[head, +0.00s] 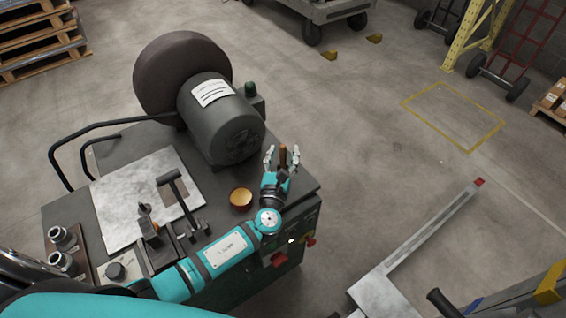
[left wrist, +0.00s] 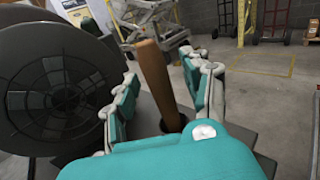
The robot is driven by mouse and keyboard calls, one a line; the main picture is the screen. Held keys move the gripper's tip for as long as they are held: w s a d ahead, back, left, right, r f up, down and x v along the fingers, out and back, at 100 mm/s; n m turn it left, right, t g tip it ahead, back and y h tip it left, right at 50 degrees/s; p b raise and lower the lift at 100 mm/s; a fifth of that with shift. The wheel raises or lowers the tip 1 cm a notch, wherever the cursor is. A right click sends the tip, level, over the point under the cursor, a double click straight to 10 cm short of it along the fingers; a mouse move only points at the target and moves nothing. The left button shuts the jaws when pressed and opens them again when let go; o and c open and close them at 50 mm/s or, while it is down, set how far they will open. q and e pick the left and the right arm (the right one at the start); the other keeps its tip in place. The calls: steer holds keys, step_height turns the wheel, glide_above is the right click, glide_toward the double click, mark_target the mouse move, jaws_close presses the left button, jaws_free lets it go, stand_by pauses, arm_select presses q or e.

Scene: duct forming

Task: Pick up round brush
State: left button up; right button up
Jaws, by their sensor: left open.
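The round brush shows as a brown wooden handle (head: 283,154), upright near the right corner of the machine bench. In the left wrist view the handle (left wrist: 152,72) rises from a dark round opening, leaning slightly left; its lower end is hidden. My left gripper (head: 281,161) is open, with its fingers on either side of the handle. In the left wrist view a gap shows between the handle and the fingers on both sides. The brush's bristles do not show. My right gripper is not in view.
A grey motor (head: 222,125) with a large dark wheel (head: 178,75) stands just left of the gripper. An orange-yellow bowl (head: 240,198) sits beside my left wrist. A metal plate (head: 125,205) and a black T-shaped tool (head: 178,190) lie further left. Open floor lies to the right.

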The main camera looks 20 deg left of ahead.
arm_select(q)
jaws_close()
stand_by(0.3)
stand_by(0.7)
